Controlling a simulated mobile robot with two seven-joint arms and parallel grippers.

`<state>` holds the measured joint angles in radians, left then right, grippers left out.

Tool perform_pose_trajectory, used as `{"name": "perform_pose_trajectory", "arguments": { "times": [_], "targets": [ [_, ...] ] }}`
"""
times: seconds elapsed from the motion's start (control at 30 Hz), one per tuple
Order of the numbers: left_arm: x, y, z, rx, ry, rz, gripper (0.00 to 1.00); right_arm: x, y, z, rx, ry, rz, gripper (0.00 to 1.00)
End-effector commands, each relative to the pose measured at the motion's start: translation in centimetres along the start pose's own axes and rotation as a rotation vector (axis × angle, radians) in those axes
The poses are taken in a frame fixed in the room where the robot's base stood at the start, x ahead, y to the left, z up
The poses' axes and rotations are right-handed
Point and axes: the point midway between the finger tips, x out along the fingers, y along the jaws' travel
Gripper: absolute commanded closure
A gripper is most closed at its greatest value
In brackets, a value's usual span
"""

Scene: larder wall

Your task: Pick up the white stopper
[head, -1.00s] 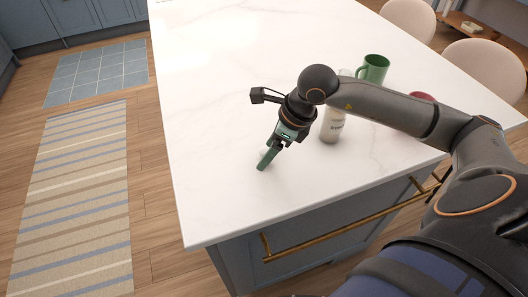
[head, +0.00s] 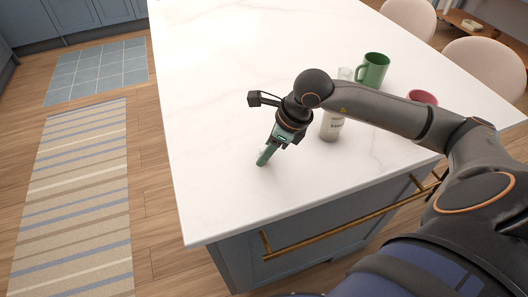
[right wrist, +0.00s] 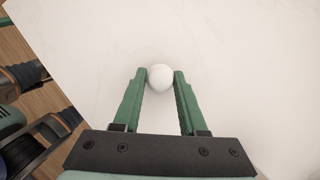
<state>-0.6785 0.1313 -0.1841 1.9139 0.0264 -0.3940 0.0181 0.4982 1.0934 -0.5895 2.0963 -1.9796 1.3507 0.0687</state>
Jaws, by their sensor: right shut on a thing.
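The white stopper (right wrist: 160,77) shows as a small round white thing between the green fingertips in the right wrist view. My right gripper (right wrist: 160,80) is shut on it, with a finger against each side. In the head view my right gripper (head: 264,157) points down at the island top near its front left part. The stopper is hidden by the fingers there. I cannot tell whether the stopper still touches the top.
The white island top (head: 220,80) is clear to the left and behind. A pale labelled bottle (head: 332,127) stands just right of my right gripper, partly behind my arm. A green mug (head: 374,70) and a red-pink bowl or cup (head: 423,97) stand farther right.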

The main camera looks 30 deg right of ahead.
Motion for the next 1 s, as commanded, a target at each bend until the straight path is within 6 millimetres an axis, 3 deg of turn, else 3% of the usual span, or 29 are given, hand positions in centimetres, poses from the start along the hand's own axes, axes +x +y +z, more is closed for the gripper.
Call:
{"name": "perform_pose_trajectory", "arguments": {
  "times": [0.57,0.73,1.0],
  "targets": [
    [0.2,0.0,0.2,0.0,0.001,0.0,0.0,-0.8,-0.1,0.4,0.0,-0.002,-0.002,1.0],
    [0.6,-0.1,0.6,0.0,0.001,0.0,0.0,-3.4,-0.1,1.1,-0.002,-0.004,-0.006,1.0],
    [1.4,-0.1,1.5,0.0,0.001,0.0,0.0,-10.6,0.5,-1.6,0.0,0.005,-0.01,1.0]
  ]
}}
